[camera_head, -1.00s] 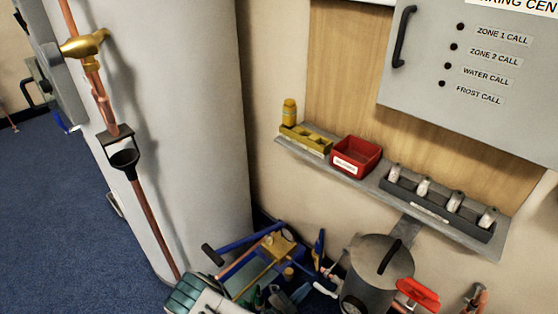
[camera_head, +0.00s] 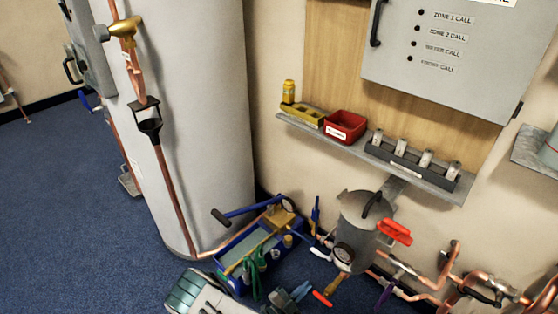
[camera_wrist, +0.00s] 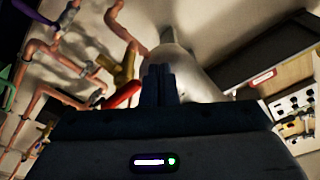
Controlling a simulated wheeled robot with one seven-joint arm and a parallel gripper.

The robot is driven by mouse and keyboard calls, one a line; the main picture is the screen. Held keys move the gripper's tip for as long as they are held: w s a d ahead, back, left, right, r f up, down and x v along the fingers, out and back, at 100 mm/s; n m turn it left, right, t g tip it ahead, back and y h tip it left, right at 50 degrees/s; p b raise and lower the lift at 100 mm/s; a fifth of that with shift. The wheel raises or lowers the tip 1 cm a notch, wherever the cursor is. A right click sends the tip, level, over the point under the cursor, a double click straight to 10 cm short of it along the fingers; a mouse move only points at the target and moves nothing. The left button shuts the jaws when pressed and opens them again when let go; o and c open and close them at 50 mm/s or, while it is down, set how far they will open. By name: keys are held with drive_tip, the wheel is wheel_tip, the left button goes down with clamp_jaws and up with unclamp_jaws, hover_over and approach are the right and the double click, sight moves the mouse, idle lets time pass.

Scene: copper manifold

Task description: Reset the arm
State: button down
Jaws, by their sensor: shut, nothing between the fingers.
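My gripper (camera_wrist: 160,84) shows in the wrist view, its two dark fingers pressed together with nothing between them. A rounded grey body stands beyond the fingertips, and copper pipes (camera_wrist: 45,60) run along the left of that view. A red lever (camera_wrist: 122,95) lies just left of the fingers in the picture. The gripper is apart from these things as far as I can see. In the head view the gripper itself does not show; a teal and white part at the bottom edge seems to be my own arm.
A white cylinder (camera_head: 190,120) stands left. A blue tool tray (camera_head: 245,250) and a grey pot (camera_head: 358,225) with a red lever (camera_head: 395,232) sit low. Copper pipes (camera_head: 440,275) run right. A shelf (camera_head: 455,190) holds a red bin (camera_head: 345,126). Blue floor (camera_head: 70,220) is open left.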

drive_tip(key=s+d+r+m+g+y+p, duration=0.15)
drive_tip(key=r+m+g+p, duration=0.55)
drive_tip(key=r+m, duration=0.95)
drive_tip(key=d+r+m+g+y+p, duration=0.35)
drive_tip(key=r+m+g, duration=0.45)
drive_tip(key=r+m, duration=0.85)
drive_tip(key=s+d+r+m+t+y+p, duration=0.1)
drive_tip(key=s+r+m+y+p, duration=0.3)
drive_tip(key=r+m, duration=0.7)
drive_tip(key=s+d+r+m+t+y+p, duration=0.1)
drive_tip(key=s+r+m+t+y+p, duration=0.3)
drive_tip(key=r, duration=1.7)
drive_tip(key=s+m+y+p, duration=0.1)
drive_tip(key=s+m+p, duration=0.2)
drive_tip(key=m, duration=0.4)
drive_tip(key=shift+s+r+y+p, duration=0.15)
drive_tip(key=shift+r+y+p, duration=0.2)
drive_tip(key=shift+p, duration=0.2)
